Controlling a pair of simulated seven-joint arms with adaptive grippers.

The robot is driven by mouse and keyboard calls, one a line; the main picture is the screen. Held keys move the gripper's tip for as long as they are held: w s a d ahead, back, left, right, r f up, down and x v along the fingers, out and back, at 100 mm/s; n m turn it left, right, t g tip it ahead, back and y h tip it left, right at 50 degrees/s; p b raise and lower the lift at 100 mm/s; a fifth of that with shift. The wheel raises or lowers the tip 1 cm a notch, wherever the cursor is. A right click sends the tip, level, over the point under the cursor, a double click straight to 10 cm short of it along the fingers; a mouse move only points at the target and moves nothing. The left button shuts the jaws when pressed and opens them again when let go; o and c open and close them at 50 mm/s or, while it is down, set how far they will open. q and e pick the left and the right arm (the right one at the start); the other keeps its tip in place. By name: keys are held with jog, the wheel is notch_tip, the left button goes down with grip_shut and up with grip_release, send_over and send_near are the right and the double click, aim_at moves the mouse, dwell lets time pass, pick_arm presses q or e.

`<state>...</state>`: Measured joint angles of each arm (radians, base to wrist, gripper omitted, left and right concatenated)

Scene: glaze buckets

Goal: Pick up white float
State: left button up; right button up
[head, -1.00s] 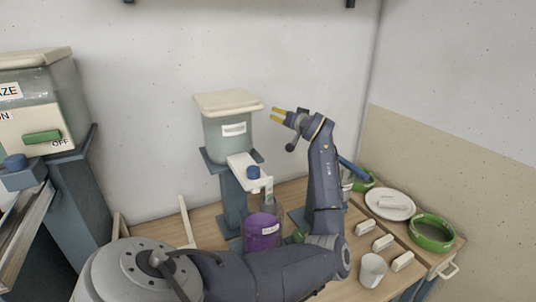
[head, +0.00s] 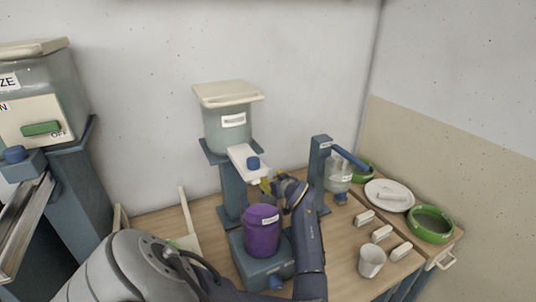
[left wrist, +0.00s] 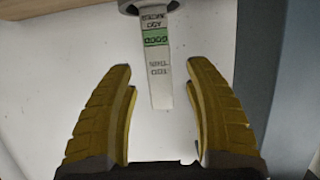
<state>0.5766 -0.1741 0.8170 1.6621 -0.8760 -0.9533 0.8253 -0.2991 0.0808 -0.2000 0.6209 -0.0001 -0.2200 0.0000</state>
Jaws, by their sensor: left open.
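A flat white stem (left wrist: 157,70) with printed words and a green band shows between my fingers in the left wrist view; I take it as part of the white float. Its top end meets a dark round ring (left wrist: 148,6). My left gripper (left wrist: 160,110) is open, with one yellow finger on each side of the stem and visible gaps to both. In the head view my left gripper (head: 267,185) is beside the white spout arm with the blue knob (head: 253,163), above the purple bucket (head: 262,232). The float cannot be made out there. My right gripper is not in view.
A lidded glaze bucket (head: 226,125) stands on a blue stand behind. A blue post (head: 320,170) rises right of my gripper. A white cup (head: 371,262), small white blocks (head: 381,234), a plate (head: 388,196) and a green bowl (head: 431,225) lie to the right.

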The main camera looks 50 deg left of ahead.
pick_arm(q)
jog(key=shift+x, duration=0.95)
grip_shut()
